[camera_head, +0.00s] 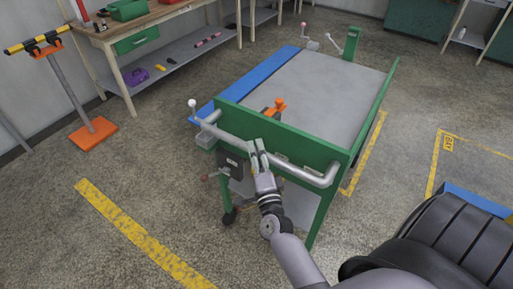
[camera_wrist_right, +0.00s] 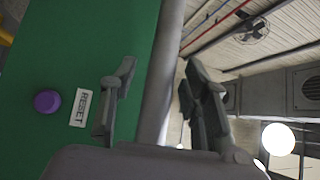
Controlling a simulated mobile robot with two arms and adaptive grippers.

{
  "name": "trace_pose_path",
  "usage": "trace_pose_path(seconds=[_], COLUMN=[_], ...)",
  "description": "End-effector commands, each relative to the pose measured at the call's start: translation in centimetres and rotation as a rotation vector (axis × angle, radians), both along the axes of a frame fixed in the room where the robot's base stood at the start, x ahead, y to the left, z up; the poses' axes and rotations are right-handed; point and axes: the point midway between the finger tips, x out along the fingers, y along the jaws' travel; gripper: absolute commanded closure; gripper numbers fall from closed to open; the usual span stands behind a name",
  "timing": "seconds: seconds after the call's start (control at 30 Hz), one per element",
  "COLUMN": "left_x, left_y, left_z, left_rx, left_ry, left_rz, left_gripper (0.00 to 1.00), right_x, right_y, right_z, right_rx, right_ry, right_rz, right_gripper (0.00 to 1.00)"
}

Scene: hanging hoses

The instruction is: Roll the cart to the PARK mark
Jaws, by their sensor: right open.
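The cart (camera_head: 330,85) has a grey top, green end panels and a silver push handle (camera_head: 318,180) across its near end. My right gripper (camera_head: 258,155) is at the middle of this handle. In the right wrist view the bar (camera_wrist_right: 167,60) passes between the fingers of my open right gripper (camera_wrist_right: 160,105); I cannot tell whether they touch it. A yellow floor outline (camera_head: 432,180) with a small yellow label (camera_head: 448,143) lies to the right of the cart; the label's text is too small to read. My left gripper is not in view.
A wooden workbench (camera_head: 160,14) stands at the back left. An orange-based stand (camera_head: 92,133) is at the left. A yellow floor stripe (camera_head: 140,235) lies at the near left. Bare floor shows between cart and outline. The wrist view shows a purple button (camera_wrist_right: 47,101) beside a RESET label (camera_wrist_right: 80,107).

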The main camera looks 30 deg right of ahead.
Motion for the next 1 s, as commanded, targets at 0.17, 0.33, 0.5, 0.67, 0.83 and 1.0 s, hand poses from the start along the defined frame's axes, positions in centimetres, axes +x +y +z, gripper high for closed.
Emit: trace_pose_path(seconds=[0.17, 0.33, 0.5, 0.67, 0.83, 1.0], left_x=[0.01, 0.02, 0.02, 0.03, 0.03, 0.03], left_y=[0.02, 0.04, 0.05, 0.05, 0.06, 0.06], left_z=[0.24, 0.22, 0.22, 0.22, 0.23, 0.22], left_rx=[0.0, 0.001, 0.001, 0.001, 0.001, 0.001], left_ry=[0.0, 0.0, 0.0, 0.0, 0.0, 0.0], left_rz=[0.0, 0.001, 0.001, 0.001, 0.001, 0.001], left_gripper=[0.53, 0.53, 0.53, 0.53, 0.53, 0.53], right_x=[1.01, 1.1, 1.09, 1.08, 1.07, 1.07], right_y=[-0.46, -0.5, -0.48, -0.48, -0.47, -0.47], right_z=[0.18, 0.15, 0.14, 0.15, 0.15, 0.13], right_rx=[0.0, 0.0, 0.0, 0.0, 0.0, 0.0], right_ry=[0.0, 0.0, 0.0, 0.0, 0.0, 0.001], right_rz=[-0.001, -0.001, -0.001, -0.001, -0.001, -0.001], right_gripper=[0.57, 0.57, 0.62, 0.72, 0.84, 0.95])
